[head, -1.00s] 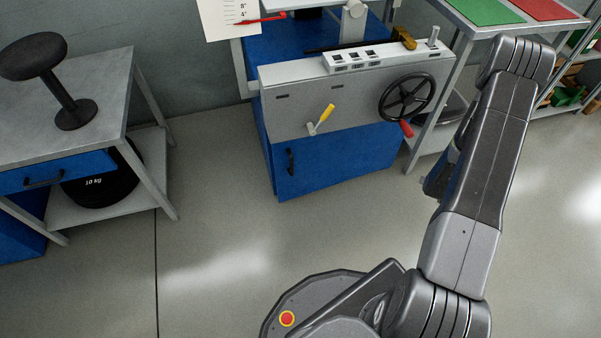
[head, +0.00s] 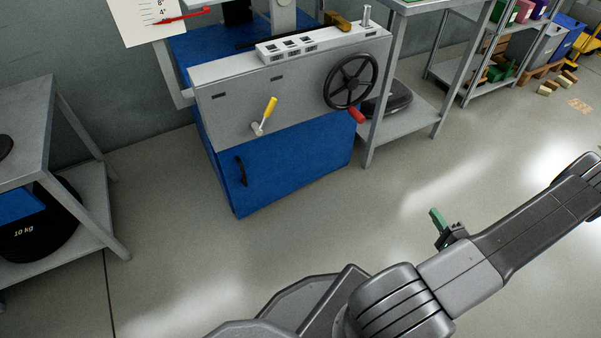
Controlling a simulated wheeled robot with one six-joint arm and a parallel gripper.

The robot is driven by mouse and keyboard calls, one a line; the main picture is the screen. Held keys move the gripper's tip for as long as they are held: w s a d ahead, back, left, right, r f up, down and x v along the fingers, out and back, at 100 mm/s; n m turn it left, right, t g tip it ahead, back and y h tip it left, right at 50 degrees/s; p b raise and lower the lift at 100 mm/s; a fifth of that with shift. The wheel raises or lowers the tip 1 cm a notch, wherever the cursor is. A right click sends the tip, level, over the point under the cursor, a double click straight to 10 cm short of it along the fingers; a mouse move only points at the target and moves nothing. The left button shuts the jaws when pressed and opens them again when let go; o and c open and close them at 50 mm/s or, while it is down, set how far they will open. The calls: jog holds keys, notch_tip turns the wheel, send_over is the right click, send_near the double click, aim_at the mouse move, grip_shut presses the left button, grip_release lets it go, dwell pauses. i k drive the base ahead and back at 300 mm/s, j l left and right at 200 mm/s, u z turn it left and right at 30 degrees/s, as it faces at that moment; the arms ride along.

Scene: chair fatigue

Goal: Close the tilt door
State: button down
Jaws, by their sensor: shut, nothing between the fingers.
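The blue door (head: 300,168) is on the front of the blue machine cabinet, below a grey panel. It has a black handle (head: 241,171) near its left edge. Its lower left corner appears to stand slightly out from the cabinet side, but I cannot tell how far it is open. My gripper (head: 438,220) shows only in part beside my arm at the right, as a small green and black end. It is shut and empty, over the floor and well apart from the door.
The panel above the door carries a yellow-handled lever (head: 267,111) and a black handwheel (head: 351,81) with a red knob. A grey table (head: 28,160) stands at the left and a shelf table (head: 410,112) at the right. The floor before the cabinet is clear.

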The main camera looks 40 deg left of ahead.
aim_at(260, 172)
jog(key=j+u, duration=0.2)
jog(key=u, duration=1.5)
